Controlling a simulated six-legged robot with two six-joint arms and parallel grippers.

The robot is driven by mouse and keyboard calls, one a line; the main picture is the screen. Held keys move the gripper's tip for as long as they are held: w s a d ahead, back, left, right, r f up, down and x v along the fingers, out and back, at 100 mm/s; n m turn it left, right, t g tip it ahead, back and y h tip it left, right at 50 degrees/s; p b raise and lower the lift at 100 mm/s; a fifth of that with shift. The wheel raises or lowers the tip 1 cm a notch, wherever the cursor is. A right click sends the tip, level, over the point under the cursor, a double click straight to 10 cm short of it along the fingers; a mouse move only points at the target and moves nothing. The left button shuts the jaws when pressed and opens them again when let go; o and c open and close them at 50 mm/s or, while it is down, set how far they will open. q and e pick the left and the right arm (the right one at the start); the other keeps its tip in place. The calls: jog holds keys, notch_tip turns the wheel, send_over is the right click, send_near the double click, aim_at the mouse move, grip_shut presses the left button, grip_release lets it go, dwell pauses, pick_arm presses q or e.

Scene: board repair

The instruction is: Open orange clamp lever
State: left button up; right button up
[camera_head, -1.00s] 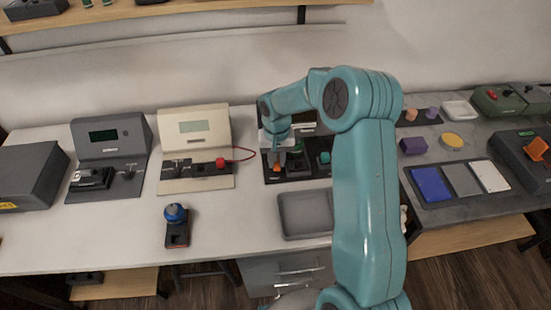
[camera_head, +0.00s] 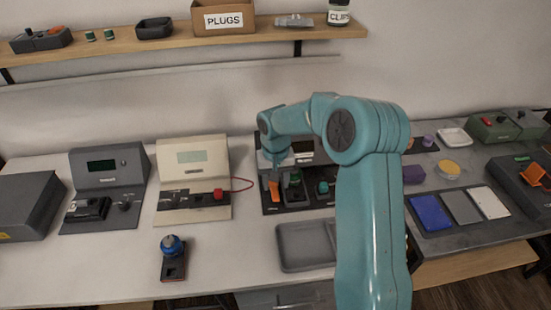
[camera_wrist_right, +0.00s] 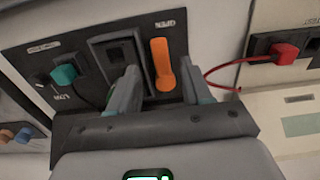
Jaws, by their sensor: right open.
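The orange clamp lever (camera_head: 274,188) is on the left part of a dark panel (camera_head: 297,207) at the back middle of the bench. In the right wrist view the lever (camera_wrist_right: 161,62) lies along the panel face beneath a small printed label. My right gripper (camera_wrist_right: 160,92) is open, with one finger on each side of the lever's wider end in that view. Whether either finger touches it cannot be told. In the head view my right gripper (camera_head: 286,160) is small and partly hidden at the panel. My left gripper is not in view.
A teal knob (camera_wrist_right: 64,74) and a dark socket block (camera_wrist_right: 115,54) sit beside the lever. A red plug (camera_wrist_right: 284,52) with a red cable lies on the other side. A grey tray (camera_head: 304,246) is in front of the panel. Another orange lever (camera_head: 535,173) is at far right.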

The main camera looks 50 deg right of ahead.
aim_at(275, 193)
notch_tip(275, 193, up, 12)
jog(key=shift+r, duration=0.25)
dwell(0.4)
